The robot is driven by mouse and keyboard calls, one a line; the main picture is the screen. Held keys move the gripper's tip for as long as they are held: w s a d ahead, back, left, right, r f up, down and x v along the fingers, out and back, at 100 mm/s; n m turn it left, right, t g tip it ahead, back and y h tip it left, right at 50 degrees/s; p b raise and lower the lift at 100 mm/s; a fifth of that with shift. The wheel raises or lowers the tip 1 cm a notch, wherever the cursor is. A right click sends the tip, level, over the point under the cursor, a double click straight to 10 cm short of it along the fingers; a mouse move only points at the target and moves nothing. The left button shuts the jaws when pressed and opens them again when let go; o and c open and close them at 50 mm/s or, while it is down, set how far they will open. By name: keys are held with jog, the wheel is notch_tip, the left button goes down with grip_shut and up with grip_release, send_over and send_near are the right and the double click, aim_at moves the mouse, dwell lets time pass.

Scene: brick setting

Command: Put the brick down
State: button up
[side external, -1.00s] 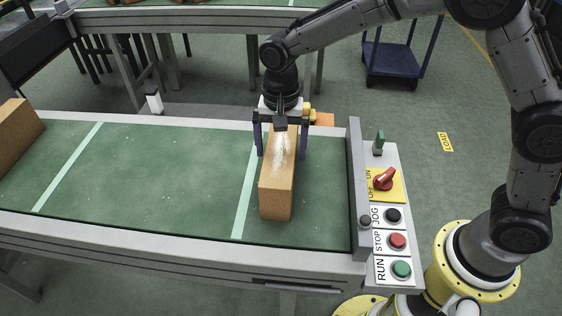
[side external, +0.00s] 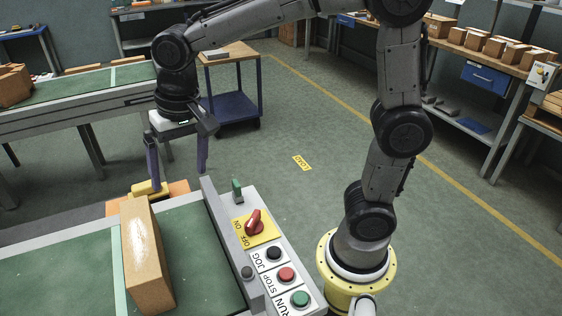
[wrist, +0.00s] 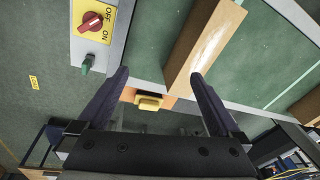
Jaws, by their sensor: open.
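A long tan brick (side external: 146,262) lies on the green conveyor belt (side external: 205,262) in the side view, with a pale streak along its top. It also shows at the top of the wrist view (wrist: 205,42). My gripper (side external: 178,172) is open and empty. In the side view it hangs above and behind the brick's far end, apart from it. In the wrist view, the two dark fingers (wrist: 160,75) are spread wide with nothing between them gripped.
A control panel (side external: 272,250) with a red switch and buttons stands right of the belt, behind a grey end rail (side external: 232,240). A yellow and orange fixture (side external: 150,188) sits at the belt's far edge. A blue cart (side external: 232,105) and a shelf of boxes (side external: 490,45) stand farther off.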

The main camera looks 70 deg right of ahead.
jog(key=s+d+n+t, duration=0.1)
jog(key=s+d+n, duration=0.2)
jog(key=s, duration=0.5)
jog(key=s+d+n+t, duration=0.2)
jog(key=s+d, duration=0.3)
jog(key=s, duration=0.4)
jog(key=shift+s+n+t, duration=0.25)
jog(key=shift+n+t, duration=0.05)
jog(key=shift+n, duration=0.1)
